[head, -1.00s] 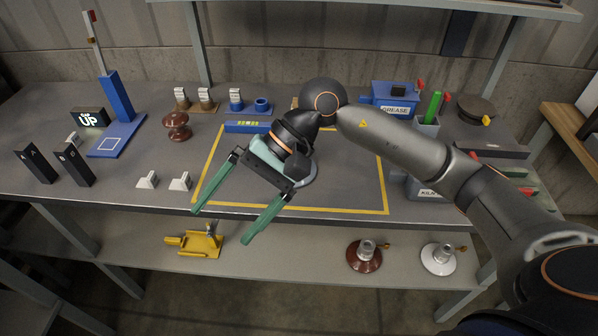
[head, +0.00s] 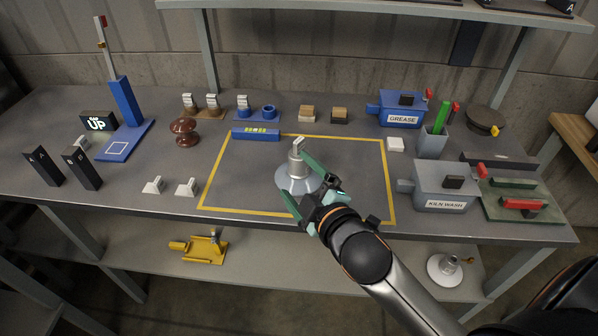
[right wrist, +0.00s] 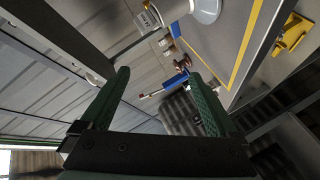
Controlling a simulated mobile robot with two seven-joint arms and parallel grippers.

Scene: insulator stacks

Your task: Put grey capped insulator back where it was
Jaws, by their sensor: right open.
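The grey capped insulator (head: 297,171) stands upright inside the yellow outline on the bench. It has a pale grey disc, a metal cap and a small white tag on top. My right gripper (head: 294,173) is open, its green fingers on either side of the insulator in the head view. In the right wrist view the insulator (right wrist: 206,10) shows at the top edge, beyond the open, empty fingers (right wrist: 157,73). I cannot tell whether either finger touches it. My left gripper is not in view.
A blue stand (head: 269,112) and tan blocks (head: 307,113) stand behind the yellow outline (head: 215,177). A brown insulator (head: 184,132) is at left. The kiln wash box (head: 440,186) and grease box (head: 402,112) are at right. A white insulator (head: 444,268) sits on the lower shelf.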

